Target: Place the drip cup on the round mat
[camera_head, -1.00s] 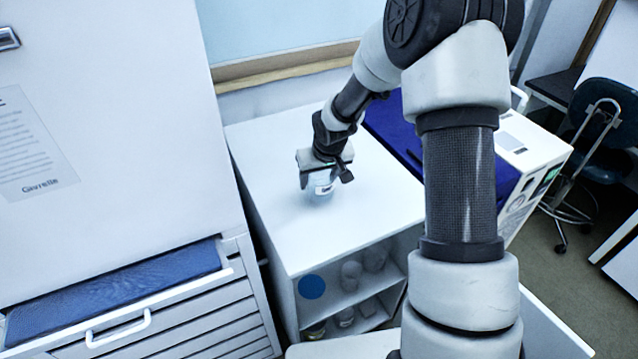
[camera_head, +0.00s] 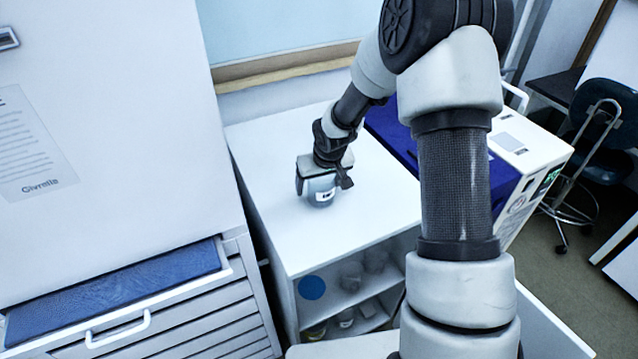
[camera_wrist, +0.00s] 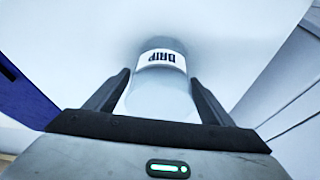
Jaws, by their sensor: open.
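The drip cup (camera_head: 322,195) is a pale grey cup with a white band reading "DRIP". It is on the white top of the shelf unit, under my gripper. My gripper (camera_head: 323,186) points down over it, with one finger on each side of the cup. In the wrist view, the cup (camera_wrist: 160,80) is between the fingers of my gripper (camera_wrist: 160,88), which are apart and not visibly closed on it. I cannot make out a round mat on the white top; my arm hides part of the scene.
Several jars stand on the shelves below. A tall cabinet (camera_head: 110,130) with a blue-lined open drawer (camera_head: 115,290) stands left.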

